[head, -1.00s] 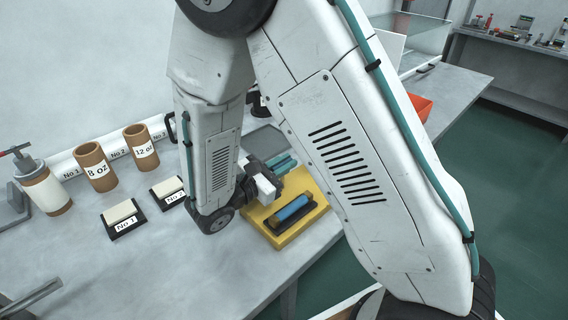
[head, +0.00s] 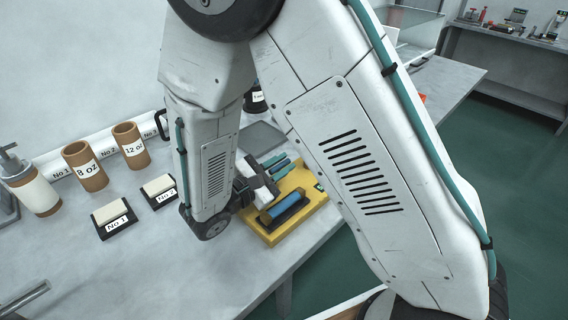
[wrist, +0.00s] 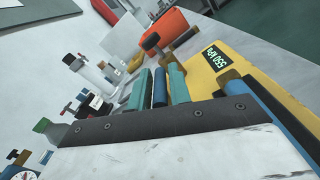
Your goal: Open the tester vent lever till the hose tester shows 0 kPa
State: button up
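The yellow hose tester (head: 262,235) sits at the table's front edge. Its display (wrist: 216,56) reads 550 kPa in the wrist view. A blue cylinder with brass-coloured ends (head: 284,207) lies in a black cradle on it. My gripper (head: 279,167) is over the far part of the tester. In the wrist view its two teal fingers (wrist: 160,86) stand on either side of a narrow blue bar, perhaps the vent lever. I cannot tell whether they press on it.
A grey plate (head: 262,138) lies behind the tester.

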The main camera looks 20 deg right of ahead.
jog(key=shift+o, duration=0.8)
jog(key=v, duration=0.7)
jog(key=shift+s+a, duration=0.15)
jog(key=shift+a, duration=0.25)
